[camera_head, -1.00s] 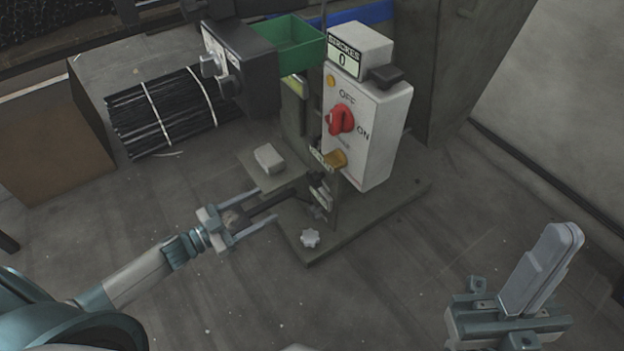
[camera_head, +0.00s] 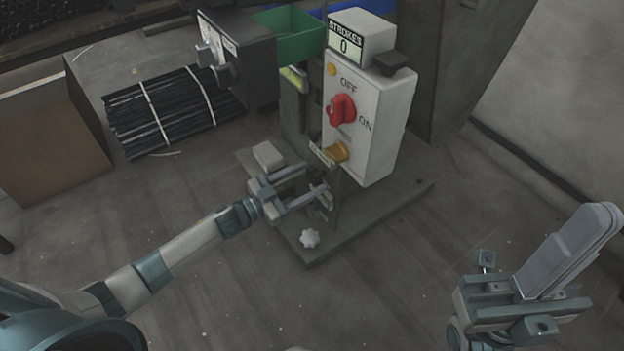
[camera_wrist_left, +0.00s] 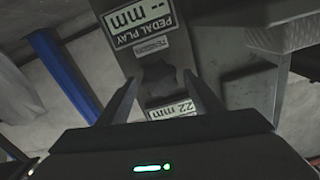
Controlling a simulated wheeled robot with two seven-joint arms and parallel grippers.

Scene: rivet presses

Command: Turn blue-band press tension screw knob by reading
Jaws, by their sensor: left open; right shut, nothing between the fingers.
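The press (camera_head: 366,130) stands on a dark base plate (camera_head: 350,235), with a red OFF/ON switch (camera_head: 341,110) and a STROKES counter reading 0. My left gripper (camera_head: 316,177) is open, low at the press's left front. In the left wrist view a dark lobed knob (camera_wrist_left: 160,78) lies between its open fingers, with a gap visible on both sides. Beside the knob are a "PEDAL PLAY -- mm" plate (camera_wrist_left: 150,25) and a label reading 22 mm (camera_wrist_left: 172,108). In the head view this knob is largely hidden. My right gripper (camera_head: 604,212) is shut and empty at the lower right.
A yellow knob (camera_head: 336,152) sits below the switch. A pale star knob (camera_head: 309,238) and a light grey block (camera_head: 268,156) are on the base plate. The front floor is clear.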

